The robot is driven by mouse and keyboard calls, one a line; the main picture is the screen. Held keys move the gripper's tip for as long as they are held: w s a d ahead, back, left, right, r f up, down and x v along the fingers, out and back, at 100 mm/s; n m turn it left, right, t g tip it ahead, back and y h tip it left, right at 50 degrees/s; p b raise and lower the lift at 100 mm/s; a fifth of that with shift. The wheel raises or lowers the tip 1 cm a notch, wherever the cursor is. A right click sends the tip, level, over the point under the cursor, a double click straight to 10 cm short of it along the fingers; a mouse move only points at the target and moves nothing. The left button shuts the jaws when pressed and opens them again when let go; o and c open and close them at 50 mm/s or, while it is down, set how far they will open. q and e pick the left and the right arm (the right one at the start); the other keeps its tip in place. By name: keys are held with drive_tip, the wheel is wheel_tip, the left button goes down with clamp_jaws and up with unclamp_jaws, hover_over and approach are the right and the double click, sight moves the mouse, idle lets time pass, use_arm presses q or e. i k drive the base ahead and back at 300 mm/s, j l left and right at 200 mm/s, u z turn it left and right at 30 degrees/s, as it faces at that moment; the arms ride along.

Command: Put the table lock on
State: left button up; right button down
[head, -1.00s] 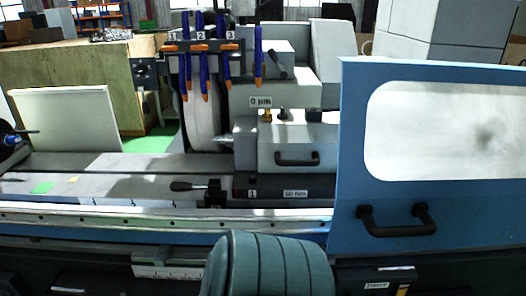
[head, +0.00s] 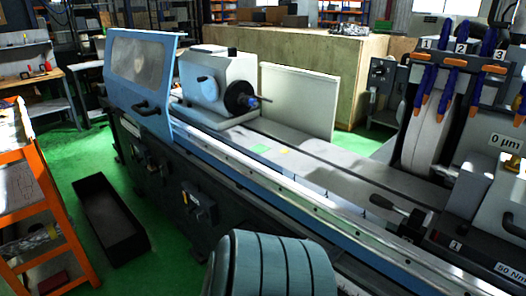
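A lever with a dark knob (head: 379,201) sits on a small black block (head: 412,226) at the front of the machine table, at the right of the head view. The knob end points left, along the table. I cannot tell from its pose alone whether the lock is on or off. A "1" label (head: 456,245) and a "50 Nm" label (head: 507,271) are to the right of the block. Neither of my grippers is in view, and nothing of mine touches the lever.
The grinder's long table (head: 300,160) runs to the workhead (head: 218,85) at far left. A blue door (head: 142,78) with a handle stands beyond. An orange shelf cart (head: 38,190) and a black floor tray (head: 110,215) stand at left. Green floor lies between tray and machine.

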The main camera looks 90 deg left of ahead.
sight(163, 177)
drive_tip(key=u, duration=3.35)
drive_tip(key=i+j, duration=0.3)
drive_tip(key=j, duration=0.15)
drive_tip(key=i+j, duration=0.3)
drive_tip(key=j, duration=0.15)
drive_tip(key=z, duration=0.4)
drive_tip(key=i+j+z, duration=0.4)
drive_tip(key=z, duration=0.25)
drive_tip(key=i+j+z, duration=0.1)
drive_tip(key=i+j, duration=0.35)
drive_tip(key=i+j+z, duration=0.1)
drive_tip(key=i+j, duration=0.3)
drive_tip(key=j, duration=0.3)
